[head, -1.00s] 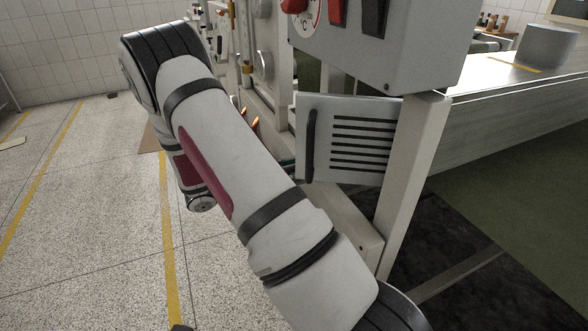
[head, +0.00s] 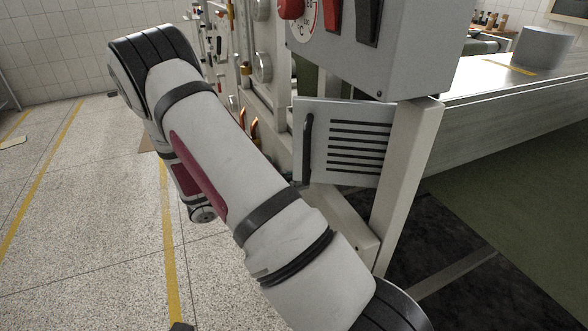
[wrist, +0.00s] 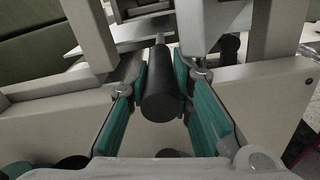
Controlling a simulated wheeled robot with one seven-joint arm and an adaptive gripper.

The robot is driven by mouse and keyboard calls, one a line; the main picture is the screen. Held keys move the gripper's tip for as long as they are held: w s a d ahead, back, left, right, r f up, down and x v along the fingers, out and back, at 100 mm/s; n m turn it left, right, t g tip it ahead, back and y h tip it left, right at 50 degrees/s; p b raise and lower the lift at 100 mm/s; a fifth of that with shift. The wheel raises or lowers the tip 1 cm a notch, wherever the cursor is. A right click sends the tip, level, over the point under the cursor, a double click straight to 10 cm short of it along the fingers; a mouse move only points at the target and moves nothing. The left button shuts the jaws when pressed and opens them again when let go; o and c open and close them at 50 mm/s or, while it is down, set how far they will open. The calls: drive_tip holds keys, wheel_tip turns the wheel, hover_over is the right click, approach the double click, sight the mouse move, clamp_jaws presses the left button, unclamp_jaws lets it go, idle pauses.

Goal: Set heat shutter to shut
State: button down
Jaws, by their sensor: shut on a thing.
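In the wrist view, my gripper (wrist: 160,105) has its two teal fingers on either side of a black cylindrical grip (wrist: 161,95) and is shut on it. The grip sits on a thin metal rod that runs away toward the machine frame. In the head view, my gripper is hidden behind my own arm. A grey slotted panel (head: 358,141) with a black upright handle (head: 307,146) stands on the machine right of my arm. Orange glowing parts (head: 254,130) show behind my arm. I cannot tell the shutter's position.
A grey control box (head: 400,50) with a red knob (head: 291,8) and dial overhangs the panel. A pale post (head: 405,180) stands below it. A bench (head: 490,110) carries a grey round container (head: 542,49) at right.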

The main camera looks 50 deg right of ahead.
drive_tip(key=s+a+p, duration=0.5)
drive_tip(key=s, duration=0.7)
drive_tip(key=shift+a, duration=0.35)
drive_tip(key=c, duration=1.4)
unclamp_jaws()
drive_tip(key=v, duration=1.2)
